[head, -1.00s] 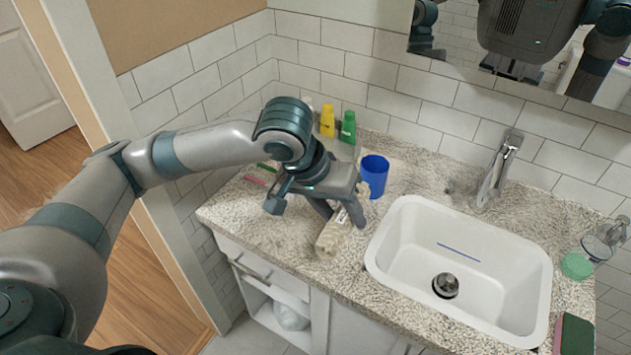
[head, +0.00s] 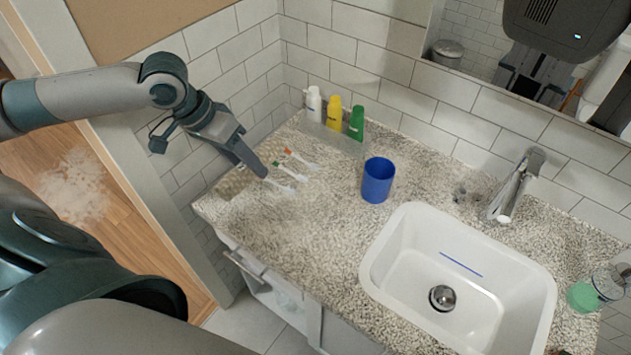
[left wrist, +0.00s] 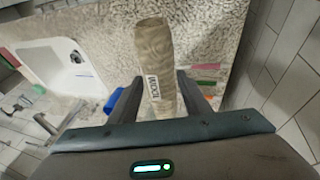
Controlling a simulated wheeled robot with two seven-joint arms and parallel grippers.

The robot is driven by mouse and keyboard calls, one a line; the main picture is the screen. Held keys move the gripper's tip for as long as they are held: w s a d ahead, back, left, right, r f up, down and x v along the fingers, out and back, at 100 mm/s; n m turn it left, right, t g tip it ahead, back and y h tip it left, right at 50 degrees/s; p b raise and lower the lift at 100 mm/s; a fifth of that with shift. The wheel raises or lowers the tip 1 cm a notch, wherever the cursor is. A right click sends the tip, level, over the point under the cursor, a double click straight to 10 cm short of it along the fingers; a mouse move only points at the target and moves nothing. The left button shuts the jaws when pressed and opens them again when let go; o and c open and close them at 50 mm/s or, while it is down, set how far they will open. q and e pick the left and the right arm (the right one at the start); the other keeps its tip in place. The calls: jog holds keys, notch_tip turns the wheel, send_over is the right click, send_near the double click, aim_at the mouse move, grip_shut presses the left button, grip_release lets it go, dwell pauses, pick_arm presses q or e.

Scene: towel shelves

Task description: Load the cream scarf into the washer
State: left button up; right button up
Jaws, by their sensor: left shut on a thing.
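My left gripper (head: 255,170) is at the left end of the speckled counter. It is shut on a beige, rolled or tube-like thing with a printed white label, which lies between the fingers in the left wrist view (left wrist: 153,50). In the head view a beige woven-looking patch, likely this thing (head: 233,183), shows beside the fingers at the counter's left edge. I cannot tell whether it is the cream scarf. No washer shows in either view. My right gripper does not show.
Several toothbrushes (head: 290,172) lie beside the left gripper. White (head: 313,105), yellow (head: 334,113) and green (head: 356,122) bottles stand at the back. A blue cup (head: 377,181) stands near the white sink (head: 470,258) and faucet (head: 515,185). The counter's front left is clear.

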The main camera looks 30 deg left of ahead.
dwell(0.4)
pick_arm(q)
jog(key=w+d+f+p, duration=0.1)
jog(key=d+f, duration=0.1)
jog(key=d, duration=0.1)
jog(key=w+d+f+p, duration=0.1)
jog(key=d+f, duration=0.1)
jog(key=d, duration=0.1)
jog(key=w+d+f+p, duration=0.1)
jog(key=w+d+f, duration=0.1)
jog(key=d, duration=0.2)
jog(key=shift+d+f, duration=0.1)
jog(key=shift+f, duration=0.1)
jog(key=shift+w+d+f, duration=0.15)
jog(key=shift+d+f, duration=0.15)
jog(key=shift+f, duration=0.1)
jog(key=shift+f+p, duration=0.75)
jog(key=shift+f, duration=1.2)
jog(key=o, duration=1.1)
jog(key=shift+f, duration=0.1)
